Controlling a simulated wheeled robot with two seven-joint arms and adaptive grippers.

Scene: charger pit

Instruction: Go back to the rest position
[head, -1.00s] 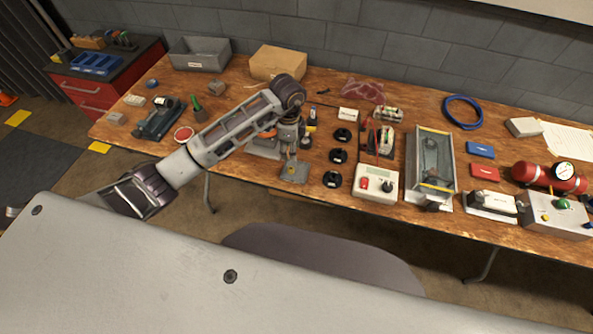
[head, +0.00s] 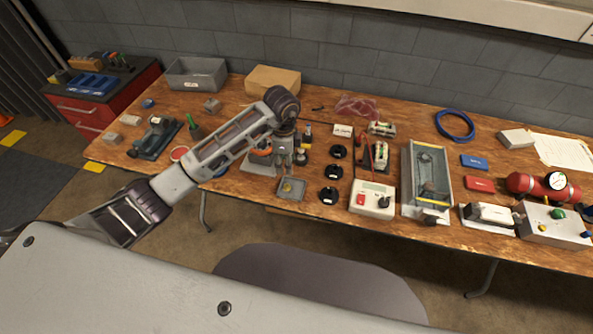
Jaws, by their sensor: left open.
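My left gripper (head: 285,162) hangs from my left arm over the front of the workbench, pointing down. It is open and I see nothing between its fingers. A small grey tray (head: 299,195) with a small yellow thing in it sits just in front of and below the fingertips. I cannot tell how high the fingers are above the bench. A grey stand with an orange part (head: 261,155) is partly hidden beside the gripper. My right gripper is not in view.
The wooden workbench (head: 235,104) holds black round pieces (head: 329,195), a white meter box (head: 371,199), a long grey trough (head: 427,209) and a red cylinder (head: 540,186) to the right. A cardboard box (head: 272,80) and grey bin (head: 196,73) stand behind. A red cabinet (head: 97,113) is at left.

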